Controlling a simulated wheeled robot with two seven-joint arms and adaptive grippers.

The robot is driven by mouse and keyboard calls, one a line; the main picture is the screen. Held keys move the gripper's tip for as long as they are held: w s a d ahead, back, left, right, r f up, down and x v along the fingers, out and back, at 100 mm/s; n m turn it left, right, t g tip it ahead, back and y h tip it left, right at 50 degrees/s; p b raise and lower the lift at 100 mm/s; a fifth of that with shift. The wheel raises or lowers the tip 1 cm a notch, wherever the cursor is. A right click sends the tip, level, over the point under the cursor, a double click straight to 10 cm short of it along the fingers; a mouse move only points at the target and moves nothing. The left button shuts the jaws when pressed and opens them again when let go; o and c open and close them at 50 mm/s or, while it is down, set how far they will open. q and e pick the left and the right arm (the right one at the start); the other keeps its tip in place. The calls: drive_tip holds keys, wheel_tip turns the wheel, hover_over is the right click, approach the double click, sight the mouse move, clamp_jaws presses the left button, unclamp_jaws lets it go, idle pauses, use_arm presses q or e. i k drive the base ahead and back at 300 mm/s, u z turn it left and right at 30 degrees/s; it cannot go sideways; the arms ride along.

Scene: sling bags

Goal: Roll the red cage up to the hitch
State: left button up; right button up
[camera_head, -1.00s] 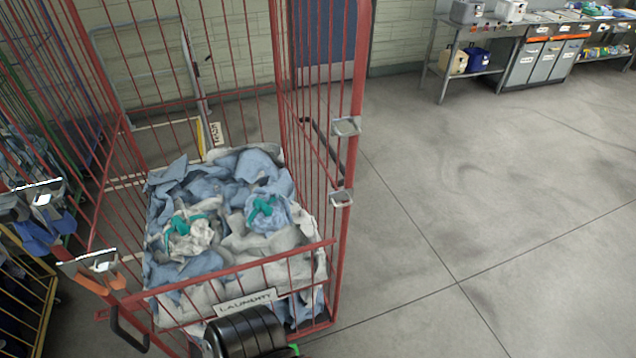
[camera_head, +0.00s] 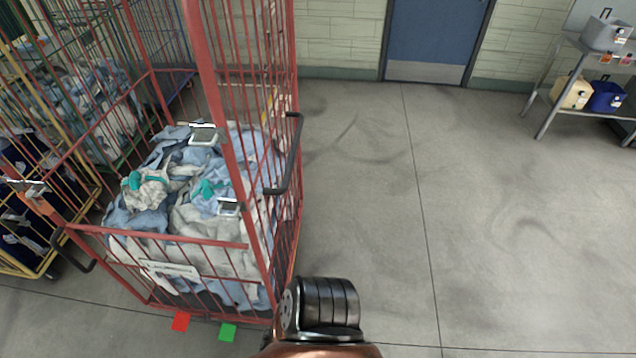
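The red cage (camera_head: 210,80) stands upright at the left of the head view, filled with blue and grey-white laundry (camera_head: 205,230). A pale label plate (camera_head: 170,269) hangs on its low front side. A black handle (camera_head: 296,155) sticks out on its right side, and another black handle (camera_head: 75,258) is at its front left. Neither gripper shows. A black ribbed part of my own body is at the bottom centre, in front of the cage's lower right corner; I cannot tell whether it touches. I cannot make out a hitch.
A yellow cage (camera_head: 45,268) and a green cage (camera_head: 120,60) stand to the left and behind. Red (camera_head: 181,321) and green (camera_head: 228,332) squares show below the cage's front. Open floor lies right, up to a blue door (camera_head: 435,35) and a metal table (camera_head: 555,100).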

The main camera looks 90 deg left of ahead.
sight(237, 265)
drive_tip(key=i, duration=0.2)
drive_tip(key=u, duration=3.75)
drive_tip(key=k, duration=1)
drive_tip(key=z, duration=0.45)
drive_tip(key=i, duration=1.45)
drive_tip(key=u, duration=0.65)
